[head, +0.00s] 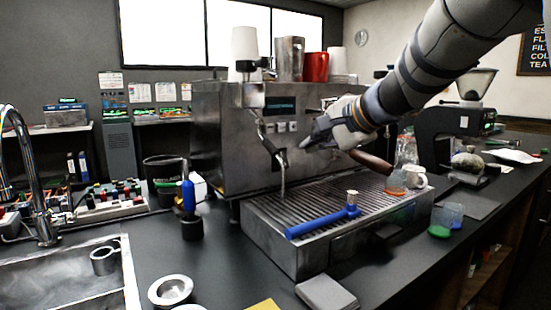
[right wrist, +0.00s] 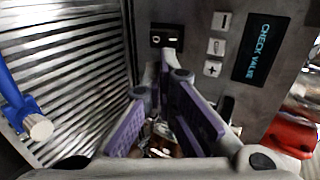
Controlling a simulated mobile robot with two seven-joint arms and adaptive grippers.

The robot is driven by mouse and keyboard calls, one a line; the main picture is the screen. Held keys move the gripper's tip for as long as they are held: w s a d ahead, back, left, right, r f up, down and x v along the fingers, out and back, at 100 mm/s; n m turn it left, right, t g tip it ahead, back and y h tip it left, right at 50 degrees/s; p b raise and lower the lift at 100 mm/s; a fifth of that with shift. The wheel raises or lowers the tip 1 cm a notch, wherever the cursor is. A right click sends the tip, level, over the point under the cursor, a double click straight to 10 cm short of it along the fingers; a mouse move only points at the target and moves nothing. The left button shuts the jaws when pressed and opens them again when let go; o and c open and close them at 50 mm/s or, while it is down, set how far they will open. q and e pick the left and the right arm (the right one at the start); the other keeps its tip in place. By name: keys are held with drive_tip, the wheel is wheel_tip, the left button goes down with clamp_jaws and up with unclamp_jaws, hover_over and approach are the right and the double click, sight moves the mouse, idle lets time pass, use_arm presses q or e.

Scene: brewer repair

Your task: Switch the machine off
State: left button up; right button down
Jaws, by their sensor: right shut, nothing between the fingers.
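The steel espresso machine (head: 225,130) stands on the dark counter, its small display (head: 280,106) lit. In the right wrist view the display (right wrist: 265,50) reads "CHECK VALVE". Minus, cup and plus buttons (right wrist: 215,46) sit beside it. A black switch (right wrist: 166,36) with two marked halves is on the same front panel. My right gripper (head: 306,146) is shut and empty in front of the machine's face. In the right wrist view its purple-padded fingers (right wrist: 168,62) point at the panel, tips close to the switch; I cannot tell whether they touch. My left gripper is not in view.
A blue-handled tool (head: 322,222) lies across the drip tray grate (head: 275,210). A steam wand (head: 282,175) hangs left of my right gripper. A white cup (head: 413,177) and an orange-tinted glass (head: 395,187) stand on the tray's right. Cups and a red pitcher (head: 316,67) are on top.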

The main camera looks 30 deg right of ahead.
drive_tip(key=x, duration=0.9)
drive_tip(key=shift+w+f, duration=0.15)
drive_tip(key=shift+w, duration=0.2)
